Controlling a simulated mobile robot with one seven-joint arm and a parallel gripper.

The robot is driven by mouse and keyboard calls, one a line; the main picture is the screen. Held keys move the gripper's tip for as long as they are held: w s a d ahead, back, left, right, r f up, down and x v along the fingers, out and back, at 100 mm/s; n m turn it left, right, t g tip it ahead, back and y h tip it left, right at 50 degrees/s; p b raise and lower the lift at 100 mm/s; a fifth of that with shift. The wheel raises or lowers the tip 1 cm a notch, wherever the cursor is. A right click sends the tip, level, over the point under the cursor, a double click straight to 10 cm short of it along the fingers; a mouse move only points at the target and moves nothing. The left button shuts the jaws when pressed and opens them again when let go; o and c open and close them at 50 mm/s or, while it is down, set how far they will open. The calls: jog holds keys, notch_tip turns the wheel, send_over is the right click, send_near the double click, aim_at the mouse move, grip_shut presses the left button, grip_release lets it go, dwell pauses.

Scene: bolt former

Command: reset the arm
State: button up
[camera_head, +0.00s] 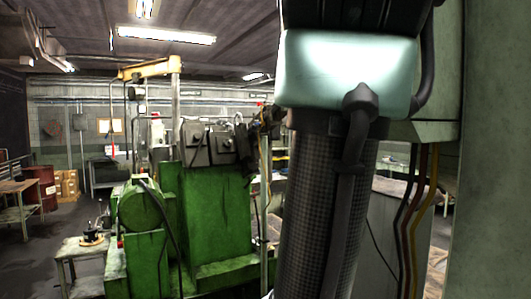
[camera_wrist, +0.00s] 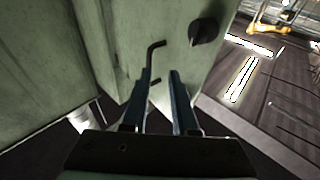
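My gripper (camera_wrist: 160,78) shows in the wrist view with its two blue-grey fingers apart and nothing seen held between them. It points at a pale green cabinet (camera_wrist: 115,35). A bent black handle (camera_wrist: 151,55) on the cabinet shows just beyond the left fingertip; I cannot tell whether they touch. A round black knob (camera_wrist: 204,30) sits on the cabinet to the right of the handle. In the head view, part of my arm stands large and upright right of centre; my gripper is not visible there.
In the head view, a green machine (camera_head: 210,215) stands left of my arm. A small table (camera_head: 72,247) is at its left. A pale green panel (camera_head: 497,150) fills the right edge. Coloured cables (camera_head: 425,205) hang beside it. Open floor lies at the far left.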

jog(key=s+a+f+n+t+y+b, duration=0.1)
jog(key=s+a+f+t+y+b, duration=0.1)
jog(key=s+f, duration=0.6)
jog(key=s+a+f+n+t+y+b, duration=0.1)
jog(key=s+a+f+t+y+b, duration=0.2)
jog(key=f, duration=0.9)
jog(key=s+a+t+b, duration=0.2)
jog(key=s+a+b, duration=0.1)
jog(key=s+a, duration=0.1)
jog(key=shift+s+a+f+n+b, duration=0.15)
jog(key=shift+s+f+n+b, duration=0.15)
jog(key=shift+s+f, duration=0.1)
